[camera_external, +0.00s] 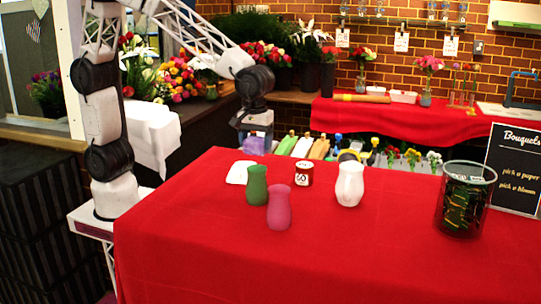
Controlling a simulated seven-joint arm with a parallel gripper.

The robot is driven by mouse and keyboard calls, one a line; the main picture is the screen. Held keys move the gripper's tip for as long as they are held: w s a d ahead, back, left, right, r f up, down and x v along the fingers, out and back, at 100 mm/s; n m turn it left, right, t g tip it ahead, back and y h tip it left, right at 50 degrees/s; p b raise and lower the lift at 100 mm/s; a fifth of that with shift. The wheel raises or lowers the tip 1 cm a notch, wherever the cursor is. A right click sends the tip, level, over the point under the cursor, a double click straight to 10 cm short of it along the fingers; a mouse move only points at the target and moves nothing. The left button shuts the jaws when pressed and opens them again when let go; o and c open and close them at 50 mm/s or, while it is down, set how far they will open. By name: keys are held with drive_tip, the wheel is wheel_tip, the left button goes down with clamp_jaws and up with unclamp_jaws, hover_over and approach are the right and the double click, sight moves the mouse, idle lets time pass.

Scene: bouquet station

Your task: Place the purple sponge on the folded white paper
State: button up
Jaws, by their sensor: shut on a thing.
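The purple sponge (255,147) is a small block held under my gripper (256,137). My gripper is shut on it and points down. The folded white paper (238,173) lies flat near the back left of the red-covered table. The sponge appears above and slightly right of the paper in the picture, apart from it. Its exact height over the table is hard to tell. The fingertips are small and partly hidden.
A green vase (257,186) stands close to the paper, with a pink vase (279,208) in front. A red can (304,173) and a white vase (349,185) are to the right. A dark patterned glass (464,199) stands far right. The front of the red table (330,260) is clear.

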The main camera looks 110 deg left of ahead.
drive_tip(key=s+a+f, duration=0.2)
drive_tip(key=s, duration=0.6)
drive_tip(key=s+a+f, duration=0.2)
drive_tip(key=s+a, duration=0.1)
drive_tip(key=s, duration=0.5)
drive_tip(key=s+a+f, duration=0.2)
drive_tip(key=s, duration=0.7)
drive_tip(key=shift+a, duration=0.2)
drive_tip(key=shift+w, duration=0.1)
hover_over(242, 172)
drive_tip(key=shift+d+f, duration=0.1)
drive_tip(key=shift+f, duration=0.65)
drive_tip(key=shift+f, duration=1.8)
drive_tip(key=shift+f, duration=0.15)
drive_tip(key=o, duration=0.9)
